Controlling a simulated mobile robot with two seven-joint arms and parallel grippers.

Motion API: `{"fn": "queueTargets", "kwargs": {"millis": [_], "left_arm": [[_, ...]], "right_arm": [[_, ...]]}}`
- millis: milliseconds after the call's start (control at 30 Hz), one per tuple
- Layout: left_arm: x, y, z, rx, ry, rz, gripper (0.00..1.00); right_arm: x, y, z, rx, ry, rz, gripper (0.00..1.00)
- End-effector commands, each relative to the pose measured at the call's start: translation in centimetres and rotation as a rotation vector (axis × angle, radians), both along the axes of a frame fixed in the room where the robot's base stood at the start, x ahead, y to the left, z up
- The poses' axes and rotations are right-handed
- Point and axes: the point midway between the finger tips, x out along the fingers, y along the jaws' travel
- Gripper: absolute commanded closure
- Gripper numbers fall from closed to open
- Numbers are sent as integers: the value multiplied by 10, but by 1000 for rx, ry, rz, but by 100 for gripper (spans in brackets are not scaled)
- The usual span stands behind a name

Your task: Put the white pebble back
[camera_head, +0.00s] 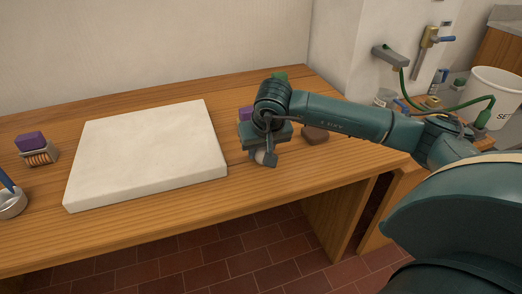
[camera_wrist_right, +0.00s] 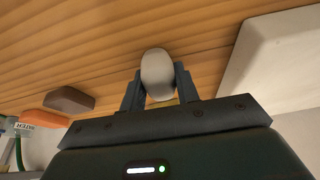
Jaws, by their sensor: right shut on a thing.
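The white pebble (camera_wrist_right: 157,68) looks pale grey and rounded in the right wrist view. My right gripper (camera_wrist_right: 158,88) is shut on it, with one dark finger on each side. In the head view the right gripper (camera_head: 264,148) is over the wooden table, just right of the white slab (camera_head: 150,150), and the pebble (camera_head: 261,157) shows small below it. The wrist view shows table boards behind the pebble; its height above them is hard to tell. My left gripper is not in view.
A brown block (camera_head: 315,134) lies right of the gripper. A purple block (camera_head: 245,113) is partly hidden behind it. A purple-topped brush (camera_head: 36,148) and a metal bowl (camera_head: 11,204) stand at the left. The table's front strip (camera_head: 200,207) is clear. A white bucket (camera_head: 495,92) stands far right.

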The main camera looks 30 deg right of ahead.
Motion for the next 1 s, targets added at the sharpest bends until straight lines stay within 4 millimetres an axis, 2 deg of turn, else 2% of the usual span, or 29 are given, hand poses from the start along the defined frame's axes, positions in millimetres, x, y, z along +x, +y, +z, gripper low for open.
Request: {"fn": "queueTargets", "kwargs": {"millis": [367,400,667,1000], "left_arm": [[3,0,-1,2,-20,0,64],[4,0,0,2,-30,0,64],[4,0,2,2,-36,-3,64],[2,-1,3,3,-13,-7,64]], "right_arm": [[0,0,-5,1,-2,-1,87],[0,0,-5,1,-2,-1,68],[0,0,-4,0,-1,0,47],[0,0,-2,1,0,0,47]]}}
